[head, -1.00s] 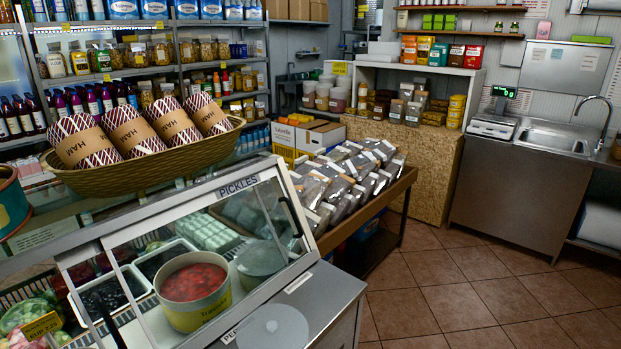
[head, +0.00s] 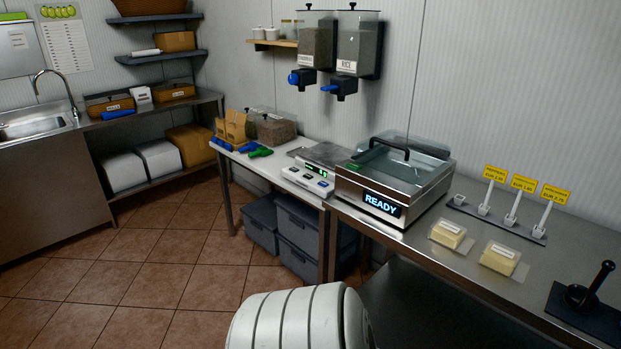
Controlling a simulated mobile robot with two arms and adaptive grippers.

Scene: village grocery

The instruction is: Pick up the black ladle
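Neither of my grippers is in view. A white ribbed part, likely of my own arm, shows at the bottom middle.
A steel counter (head: 410,240) holds a sealing machine (head: 390,180) reading READY, two wrapped butter-like blocks (head: 448,232) and yellow price tags (head: 524,183). A white table (head: 256,166) carries a scale (head: 308,178) and green and blue scoops. Tiled floor (head: 150,250) is clear at left.

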